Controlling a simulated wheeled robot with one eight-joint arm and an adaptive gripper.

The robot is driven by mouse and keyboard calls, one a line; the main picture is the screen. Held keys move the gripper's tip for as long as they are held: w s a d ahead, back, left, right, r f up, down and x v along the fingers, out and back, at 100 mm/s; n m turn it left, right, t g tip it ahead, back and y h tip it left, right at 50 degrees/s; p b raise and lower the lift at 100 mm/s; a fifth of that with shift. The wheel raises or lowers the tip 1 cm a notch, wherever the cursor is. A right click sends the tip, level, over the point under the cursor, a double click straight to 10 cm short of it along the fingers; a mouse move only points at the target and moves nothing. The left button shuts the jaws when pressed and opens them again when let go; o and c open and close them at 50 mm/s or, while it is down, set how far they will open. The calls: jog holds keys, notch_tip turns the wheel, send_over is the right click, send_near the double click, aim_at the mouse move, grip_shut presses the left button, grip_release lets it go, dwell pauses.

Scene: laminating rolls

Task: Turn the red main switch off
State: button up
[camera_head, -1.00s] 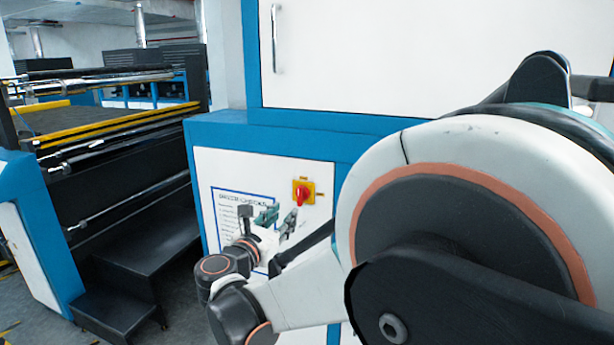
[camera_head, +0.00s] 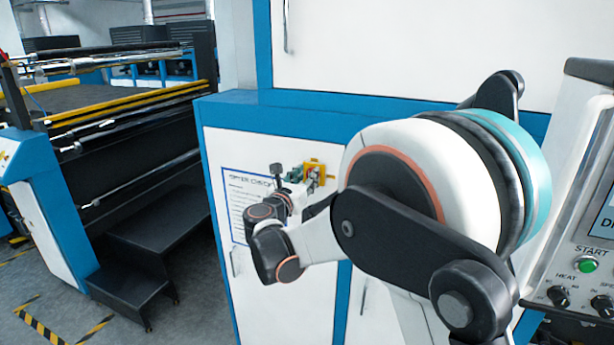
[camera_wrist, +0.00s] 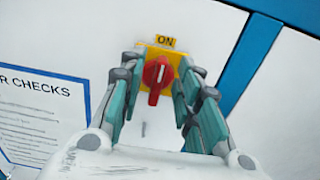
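The red main switch (camera_wrist: 154,76) sits on a yellow plate (camera_wrist: 177,57) on the white cabinet front, with an "ON" label above it. In the wrist view its knob stands roughly upright, slightly tilted, between the fingers. My gripper (camera_wrist: 156,90) is open, with teal-padded fingers on either side of the knob and gaps visible on both sides. I cannot tell how deep the fingertips are relative to the knob. In the head view my gripper (camera_head: 298,175) is in front of the yellow plate (camera_head: 315,172) and hides most of the red knob.
A checks sheet (camera_wrist: 40,115) is on the cabinet left of the switch. A control panel (camera_head: 590,240) with a green start button (camera_head: 586,264) stands at the right. Black steps (camera_head: 140,270) and a roller machine (camera_head: 110,115) are at the left.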

jog(key=shift+w+d, duration=0.2)
jog(key=shift+w, duration=0.2)
grip_shut()
jog(key=m+b, duration=0.2)
jog(key=m, duration=0.4)
jog(key=d+f+m+b, duration=0.1)
jog(key=m+b, duration=0.2)
jog(key=m, duration=0.3)
jog(key=f+m+b, duration=0.1)
jog(key=m+b, duration=0.1)
jog(key=m, duration=0.3)
jog(key=shift+s+d+m, duration=0.4)
dwell(0.6)
